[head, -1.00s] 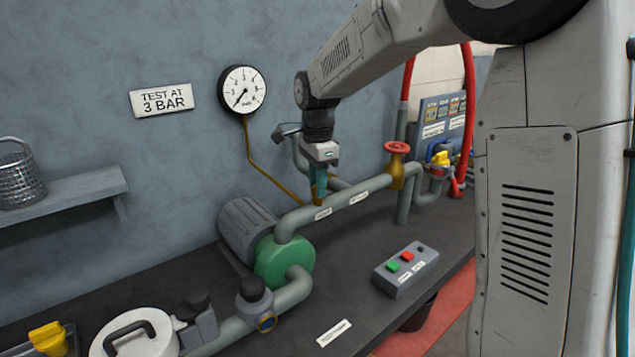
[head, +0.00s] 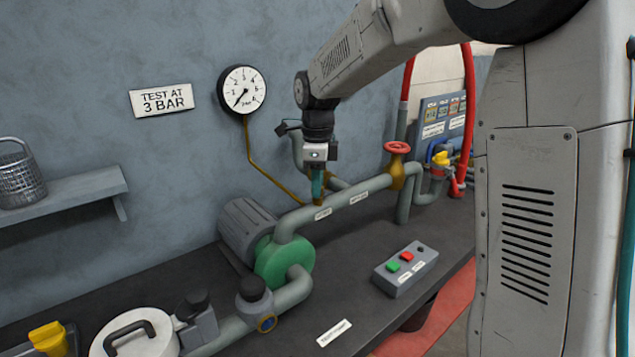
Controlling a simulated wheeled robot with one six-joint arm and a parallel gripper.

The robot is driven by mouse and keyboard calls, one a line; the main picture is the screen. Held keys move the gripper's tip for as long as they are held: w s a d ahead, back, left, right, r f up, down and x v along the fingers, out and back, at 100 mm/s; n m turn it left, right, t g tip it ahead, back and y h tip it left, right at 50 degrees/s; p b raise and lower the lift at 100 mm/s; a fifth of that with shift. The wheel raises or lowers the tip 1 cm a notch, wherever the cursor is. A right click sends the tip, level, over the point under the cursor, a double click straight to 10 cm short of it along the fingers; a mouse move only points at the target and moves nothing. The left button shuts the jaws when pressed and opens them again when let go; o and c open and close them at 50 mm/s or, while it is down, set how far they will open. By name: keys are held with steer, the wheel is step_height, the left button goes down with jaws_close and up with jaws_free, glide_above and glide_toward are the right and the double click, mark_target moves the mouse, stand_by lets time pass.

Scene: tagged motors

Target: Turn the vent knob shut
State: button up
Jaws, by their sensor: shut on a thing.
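My gripper (head: 318,188) points straight down at the grey-green upper pipe (head: 345,200), with its teal fingers close together. It is shut on the vent knob, which sits at a small brass fitting (head: 319,201) on top of the pipe. The fingers hide the knob itself, so its angle does not show. A label (head: 323,213) is on the pipe just below the fitting. The pressure gauge (head: 241,90) on the wall has its needle pointing to the lower left, near the low end of the scale.
A red handwheel valve (head: 397,148) stands right of my gripper. The green and grey pump (head: 284,262) is at left below it. A control box (head: 405,268) with green and red buttons sits on the dark bench. A brass gauge line (head: 252,150) runs along the wall behind.

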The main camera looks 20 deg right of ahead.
steer(key=shift+r, duration=0.1)
steer(key=o, duration=1)
step_height(320, 180, up, 8)
steer(key=shift+f, duration=0.15)
